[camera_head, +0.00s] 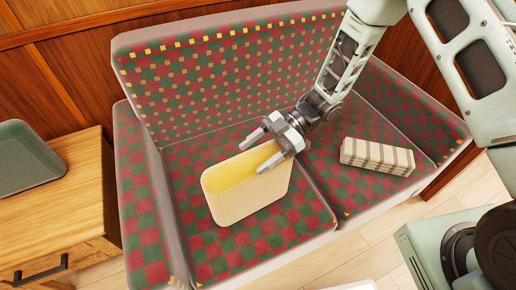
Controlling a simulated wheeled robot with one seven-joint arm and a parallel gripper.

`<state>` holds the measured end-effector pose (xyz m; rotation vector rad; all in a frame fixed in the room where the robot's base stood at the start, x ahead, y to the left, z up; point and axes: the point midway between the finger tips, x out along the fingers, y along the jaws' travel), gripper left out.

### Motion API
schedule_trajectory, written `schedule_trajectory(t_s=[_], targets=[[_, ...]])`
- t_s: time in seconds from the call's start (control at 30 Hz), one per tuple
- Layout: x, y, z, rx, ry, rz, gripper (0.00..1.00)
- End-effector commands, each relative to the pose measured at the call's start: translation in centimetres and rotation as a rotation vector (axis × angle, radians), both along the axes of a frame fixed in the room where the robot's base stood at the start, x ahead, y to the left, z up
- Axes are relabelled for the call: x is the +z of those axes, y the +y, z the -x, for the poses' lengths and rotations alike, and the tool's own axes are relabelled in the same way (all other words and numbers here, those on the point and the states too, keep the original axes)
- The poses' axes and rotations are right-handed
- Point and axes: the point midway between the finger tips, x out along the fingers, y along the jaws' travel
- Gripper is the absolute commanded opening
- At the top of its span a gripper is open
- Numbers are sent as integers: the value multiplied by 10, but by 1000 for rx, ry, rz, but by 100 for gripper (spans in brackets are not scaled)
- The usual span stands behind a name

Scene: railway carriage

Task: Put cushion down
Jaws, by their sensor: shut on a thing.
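The cushion (245,195) is a pale yellow, round-cornered slab over the left part of the bench seat. Its broad cream side faces the camera and its brighter yellow edge faces up, so it looks roughly on edge. My gripper (256,157) is shut on the cushion near its upper right end, with a finger on either side of the yellow edge. Whether the cushion's lower edge touches the seat is not clear. Its far side is hidden.
The red and green checked bench (320,218) has a tall backrest behind the cushion. A striped folded bundle (377,157) lies on the right seat. A wooden cabinet (60,215) with a grey-green tray (25,160) stands left. Seat surface shows free around the cushion.

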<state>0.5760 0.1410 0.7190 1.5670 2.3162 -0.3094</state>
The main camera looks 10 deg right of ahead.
Motion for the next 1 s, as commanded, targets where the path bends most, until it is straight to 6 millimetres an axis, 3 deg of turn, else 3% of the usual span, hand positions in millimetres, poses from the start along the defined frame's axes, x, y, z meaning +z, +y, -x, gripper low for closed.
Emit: schedule_trajectory(t_s=[0.87, 0.9, 0.97, 1.0], targets=[[-7, 0, 0, 0, 0, -1, 17], [-7, 0, 0, 0, 0, -1, 79], [-7, 0, 0, 0, 0, -1, 93], [-7, 0, 0, 0, 0, -1, 93]])
